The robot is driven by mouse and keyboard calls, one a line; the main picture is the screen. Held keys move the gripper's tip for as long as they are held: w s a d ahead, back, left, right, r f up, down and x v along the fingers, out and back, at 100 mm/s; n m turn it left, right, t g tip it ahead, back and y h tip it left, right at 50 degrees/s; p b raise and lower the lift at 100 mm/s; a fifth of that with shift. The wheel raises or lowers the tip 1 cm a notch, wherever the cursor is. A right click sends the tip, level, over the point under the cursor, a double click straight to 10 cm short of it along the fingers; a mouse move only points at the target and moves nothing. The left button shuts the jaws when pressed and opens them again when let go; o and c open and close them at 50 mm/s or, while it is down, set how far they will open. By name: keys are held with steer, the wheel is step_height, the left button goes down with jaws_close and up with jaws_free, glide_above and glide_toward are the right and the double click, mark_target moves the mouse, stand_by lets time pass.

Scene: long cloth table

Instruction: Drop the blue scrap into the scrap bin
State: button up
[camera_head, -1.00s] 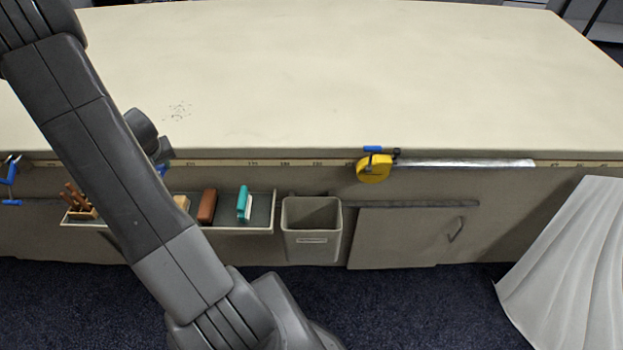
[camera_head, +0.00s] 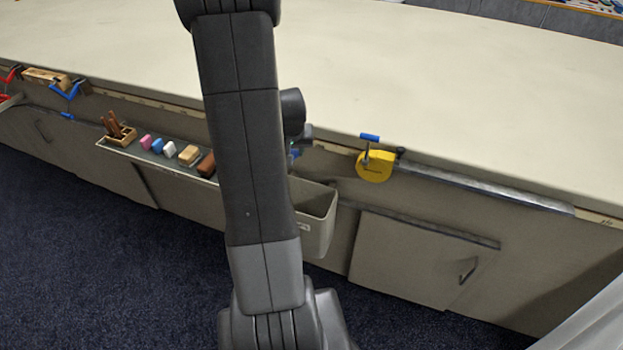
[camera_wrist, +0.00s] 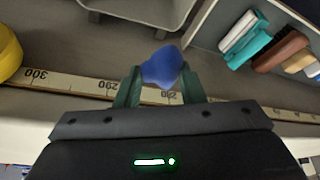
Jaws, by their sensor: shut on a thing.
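The blue scrap (camera_wrist: 161,68) is a crumpled blue lump held between the green fingertips of my gripper (camera_wrist: 160,88) in the wrist view. In the head view a bit of the blue scrap (camera_head: 294,154) shows beside my arm, and most of my gripper (camera_head: 303,137) is hidden. The scrap bin (camera_head: 319,228) is a pale grey open box on the table's front side, below the gripper and partly covered by my arm. The scrap bin (camera_wrist: 150,12) also shows at the top of the wrist view, apart from the scrap.
A yellow tape measure (camera_head: 375,167) hangs at the table edge, right of the bin. A tray (camera_head: 150,160) with erasers and a wooden block lies left of it. The cloth tabletop (camera_head: 450,90) is clear. A ruler strip (camera_wrist: 80,87) runs along the edge.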

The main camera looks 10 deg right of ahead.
steer(key=s+d+f+b, duration=0.3)
steer(key=f+b, duration=0.4)
steer(key=f, duration=0.2)
steer(key=shift+d+m+b, duration=0.3)
steer(key=shift+d+m, duration=0.1)
steer(key=o, duration=1)
steer(key=shift+o, duration=0.2)
steer(key=shift+s+r, duration=0.1)
steer(key=shift+r, duration=0.05)
steer(key=p+v, duration=0.2)
steer(key=v, duration=1.1)
steer(key=shift+a+r, duration=0.15)
steer(key=shift+r, duration=0.15)
